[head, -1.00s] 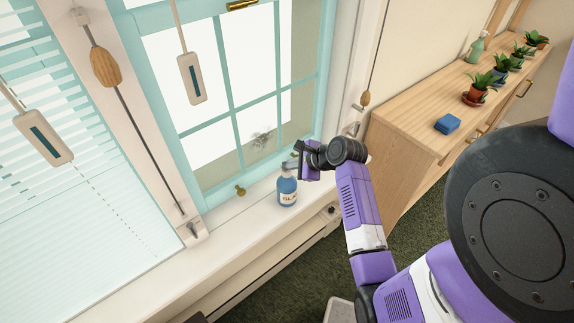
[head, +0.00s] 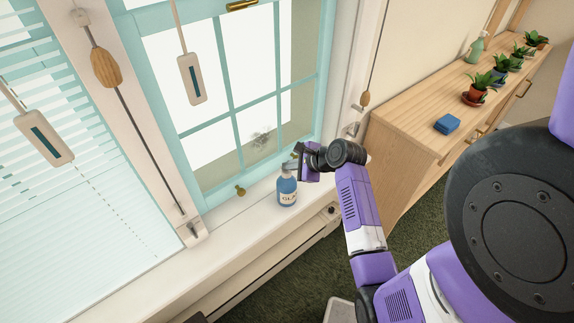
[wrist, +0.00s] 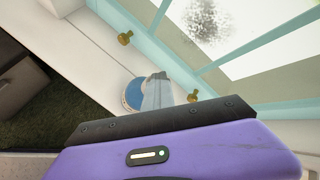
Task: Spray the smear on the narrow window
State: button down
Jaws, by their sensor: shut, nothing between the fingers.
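A blue spray bottle (head: 287,192) with a pale label and a grey-white spray head stands upright on the white window sill, below the narrow window (head: 222,85) with the teal frame. The grey smear (head: 262,138) is on a lower pane of that window, and it also shows at the top of the wrist view (wrist: 207,18). My gripper (head: 298,150) is shut and empty, just above and beside the bottle's spray head. In the wrist view the bottle's blue body (wrist: 132,94) shows just beyond my gripper. I cannot tell whether the fingers touch the spray head.
A wooden cabinet (head: 425,110) on the right holds a blue sponge (head: 447,124), several potted plants and a green spray bottle (head: 477,47). Brass knobs (head: 240,190) stick out at the window's lower edge. Blind cords with pulls (head: 192,78) hang before the window.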

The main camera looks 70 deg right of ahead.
aim_at(290, 172)
jog(key=shift+s+a+f+p, duration=0.4)
jog(key=shift+f+p, duration=0.1)
jog(key=shift+f, duration=0.3)
jog(key=shift+r+p, duration=0.9)
jog(key=shift+p, duration=0.25)
notch_tip(290, 172, up, 5)
jog(key=p, duration=0.5)
jog(key=shift+w+d, duration=0.15)
